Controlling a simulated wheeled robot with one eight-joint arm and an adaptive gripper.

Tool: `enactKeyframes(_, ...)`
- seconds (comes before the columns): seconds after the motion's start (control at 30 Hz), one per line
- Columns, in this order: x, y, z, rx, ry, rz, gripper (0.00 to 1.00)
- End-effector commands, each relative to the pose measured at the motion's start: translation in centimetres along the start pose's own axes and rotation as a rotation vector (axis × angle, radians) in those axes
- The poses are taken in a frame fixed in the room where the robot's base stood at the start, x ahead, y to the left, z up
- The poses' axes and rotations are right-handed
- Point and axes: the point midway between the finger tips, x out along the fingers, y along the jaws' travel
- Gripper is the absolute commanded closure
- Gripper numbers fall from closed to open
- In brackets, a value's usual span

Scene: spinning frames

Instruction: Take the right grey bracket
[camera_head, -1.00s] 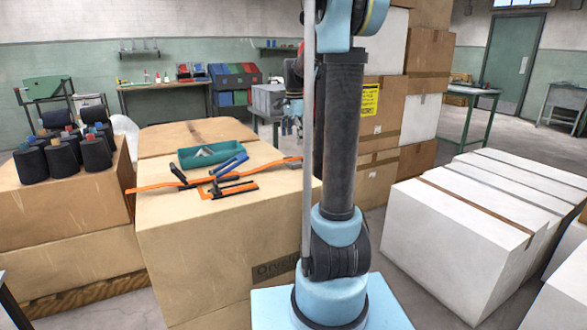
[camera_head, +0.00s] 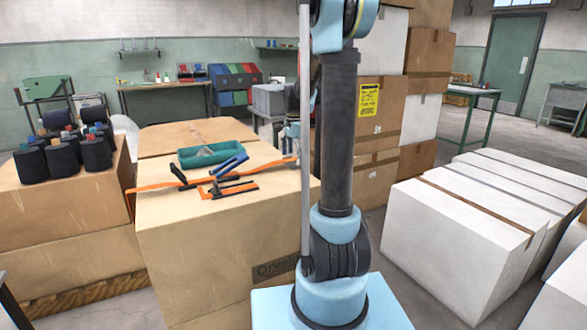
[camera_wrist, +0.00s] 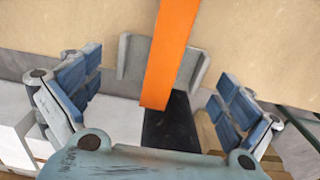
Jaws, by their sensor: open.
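In the head view a teal tray (camera_head: 190,161) on the brown box holds pale grey parts (camera_head: 212,150), too small to tell apart as brackets. In the wrist view a grey piece with raised, angled sides (camera_wrist: 132,62) lies between my fingers at the box edge. An orange strap (camera_wrist: 166,55) crosses in front of its middle. I cannot tell whether this piece is the right bracket. My gripper (camera_wrist: 158,92) is open, its blue-padded fingers apart on both sides, with nothing seen held. In the head view my arm mostly hides it near the box's right edge.
Blue-handled and black tools (camera_head: 228,170) lie in front of the tray beside the orange strap (camera_head: 155,185). Black spools (camera_head: 62,158) stand on the left box (camera_head: 60,205). White boxes (camera_head: 450,220) fill the right; stacked cartons (camera_head: 425,50) rise behind my arm.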

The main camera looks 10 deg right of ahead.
Motion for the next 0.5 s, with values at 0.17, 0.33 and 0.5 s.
enactKeyframes(0.17, -0.02, 0.00, 0.00, 0.000, 0.000, 0.000, 0.18)
enactKeyframes(0.33, -0.03, 0.01, 0.00, 0.000, 0.000, 0.000, 0.50)
enactKeyframes(0.5, -0.03, 0.01, 0.00, 0.000, 0.000, 0.000, 0.50)
